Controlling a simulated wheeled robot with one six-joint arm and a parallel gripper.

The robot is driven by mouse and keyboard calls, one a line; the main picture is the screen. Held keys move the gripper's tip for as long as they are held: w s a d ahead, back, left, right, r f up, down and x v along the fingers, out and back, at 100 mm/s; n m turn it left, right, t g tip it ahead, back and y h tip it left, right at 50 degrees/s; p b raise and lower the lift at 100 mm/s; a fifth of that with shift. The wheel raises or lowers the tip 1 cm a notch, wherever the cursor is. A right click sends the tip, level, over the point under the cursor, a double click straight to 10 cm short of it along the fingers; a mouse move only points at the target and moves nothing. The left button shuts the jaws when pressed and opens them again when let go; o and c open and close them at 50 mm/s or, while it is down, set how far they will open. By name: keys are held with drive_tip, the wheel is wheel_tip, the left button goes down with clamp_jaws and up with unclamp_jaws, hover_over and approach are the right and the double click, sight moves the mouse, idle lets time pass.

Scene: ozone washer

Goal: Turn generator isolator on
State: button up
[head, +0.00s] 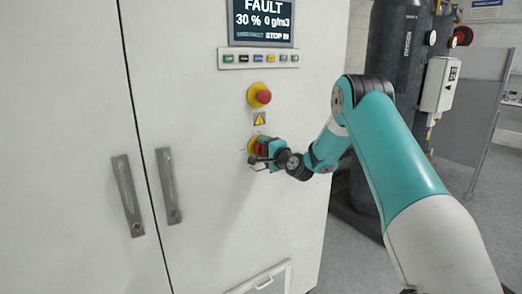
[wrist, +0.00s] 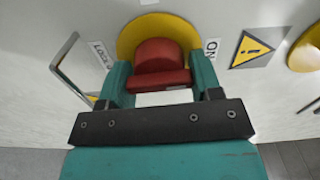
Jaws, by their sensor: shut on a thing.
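The generator isolator is a red rotary handle (wrist: 162,62) on a round yellow plate (wrist: 127,40), set in the white cabinet door. It also shows in the head view as a small red handle (head: 260,146) below the warning triangle. An "ON" label (wrist: 211,49) is right of the plate and a lock label (wrist: 102,54) is left of it in the wrist view. My gripper (wrist: 160,85) is shut on the red handle, with a teal finger on each side. In the head view my gripper (head: 258,155) partly hides the handle and plate.
A red emergency button (head: 263,96) on a yellow base sits above the warning triangle (head: 260,118). The display (head: 262,22) reads "FAULT", above a row of small buttons (head: 257,58). Cabinet door handles (head: 168,186) are at the left. A dark tank (head: 395,50) stands at the right.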

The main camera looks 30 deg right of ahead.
drive_tip(key=shift+m, duration=0.4)
drive_tip(key=o, duration=0.7)
drive_tip(key=shift+o, duration=0.2)
drive_tip(key=s+b, duration=0.8)
drive_tip(key=s, duration=0.9)
drive_tip(key=shift+s+d+b, duration=0.2)
drive_tip(key=shift+d+b, duration=0.15)
drive_tip(key=shift+b, duration=0.05)
